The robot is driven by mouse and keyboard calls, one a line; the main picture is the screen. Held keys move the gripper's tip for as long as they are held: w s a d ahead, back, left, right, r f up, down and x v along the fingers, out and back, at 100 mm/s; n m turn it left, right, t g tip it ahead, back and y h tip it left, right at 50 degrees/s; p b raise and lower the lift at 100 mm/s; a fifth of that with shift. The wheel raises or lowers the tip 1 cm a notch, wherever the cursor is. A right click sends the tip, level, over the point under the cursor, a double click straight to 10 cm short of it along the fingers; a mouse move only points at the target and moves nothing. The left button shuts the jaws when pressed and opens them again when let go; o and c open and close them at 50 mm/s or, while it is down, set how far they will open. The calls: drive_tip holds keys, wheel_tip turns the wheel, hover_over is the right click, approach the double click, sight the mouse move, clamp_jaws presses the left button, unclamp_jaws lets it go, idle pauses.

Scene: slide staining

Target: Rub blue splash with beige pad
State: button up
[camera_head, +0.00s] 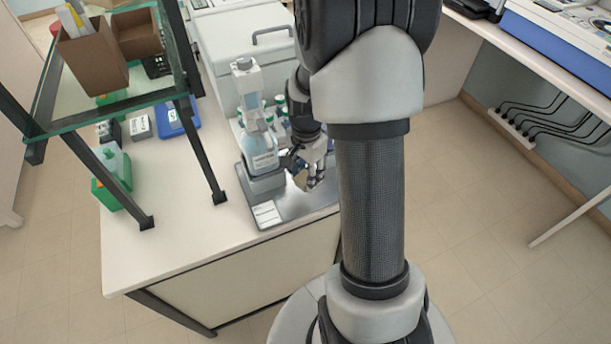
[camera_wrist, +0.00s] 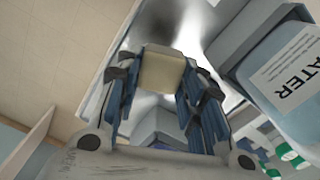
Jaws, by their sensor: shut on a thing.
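My gripper (camera_head: 309,171) is over the metal tray (camera_head: 298,208) on the bench. In the wrist view, my gripper (camera_wrist: 160,80) is shut on the beige pad (camera_wrist: 162,70), which sits between its two fingertips. In the head view the pad (camera_head: 301,179) shows only as a small beige patch at the fingers. The tray's shiny surface (camera_wrist: 160,22) lies beyond the pad in the wrist view. I cannot tell whether the pad touches it. I see no blue splash in either view; the gripper, pad and arm may hide it.
A water bottle (camera_head: 262,150), labelled WATER in the wrist view (camera_wrist: 285,75), stands close beside my gripper. Several green-capped bottles (camera_head: 280,107) stand behind. A glass shelf (camera_head: 110,98) with dark legs is at left. A green container (camera_head: 112,182) stands beneath it. The bench front (camera_head: 160,262) is clear.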

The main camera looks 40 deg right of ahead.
drive_tip(key=shift+r+p, duration=0.8)
drive_tip(key=shift+r, duration=0.5)
